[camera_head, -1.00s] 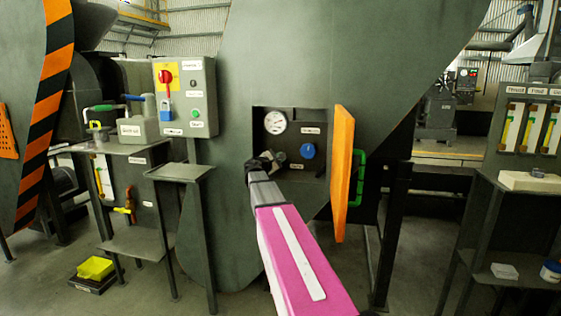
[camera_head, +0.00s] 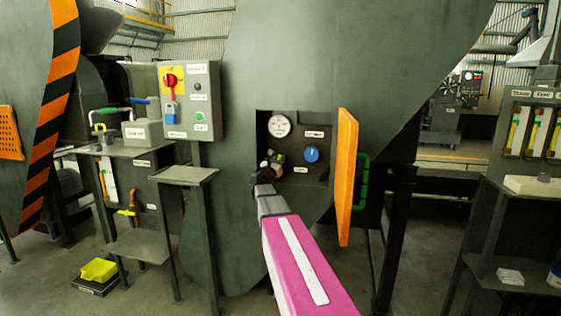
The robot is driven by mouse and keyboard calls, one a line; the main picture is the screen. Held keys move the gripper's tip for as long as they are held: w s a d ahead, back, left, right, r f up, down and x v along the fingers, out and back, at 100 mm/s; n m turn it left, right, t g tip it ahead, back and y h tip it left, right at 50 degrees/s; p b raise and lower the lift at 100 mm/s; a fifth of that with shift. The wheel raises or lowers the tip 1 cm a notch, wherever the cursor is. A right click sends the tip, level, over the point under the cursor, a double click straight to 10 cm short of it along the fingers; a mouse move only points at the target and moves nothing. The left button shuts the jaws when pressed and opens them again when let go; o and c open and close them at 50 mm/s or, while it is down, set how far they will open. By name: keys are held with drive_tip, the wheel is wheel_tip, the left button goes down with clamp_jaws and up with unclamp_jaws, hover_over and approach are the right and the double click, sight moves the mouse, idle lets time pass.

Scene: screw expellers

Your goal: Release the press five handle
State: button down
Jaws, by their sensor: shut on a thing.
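A dark recessed panel (camera_head: 318,180) is set in the big grey-green press body (camera_head: 340,60). It holds a round white gauge (camera_head: 279,126), a blue knob (camera_head: 312,154) and, at its lower left, a small pale and dark handle (camera_head: 278,157). My gripper (camera_head: 268,172), at the end of my pink and grey arm, is at this handle and shut on it. The fingertips are small and partly hidden by my own wrist, so the exact grasp is unclear. The labels on the panel are too small to read.
An orange door (camera_head: 347,180) with a green handle (camera_head: 363,182) stands open just right of the recess. A control box (camera_head: 190,100) with a red switch and a narrow grey stand (camera_head: 186,175) are to the left.

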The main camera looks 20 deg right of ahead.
drive_tip(key=shift+a+n+t, duration=0.15)
drive_tip(key=shift+n+t, duration=0.25)
drive_tip(key=shift+n, duration=0.3)
drive_tip(key=c, duration=1.1)
unclamp_jaws()
drive_tip(key=v, duration=1)
drive_tip(key=shift+s+a+f, duration=0.1)
drive_tip(key=shift+s+a, duration=0.15)
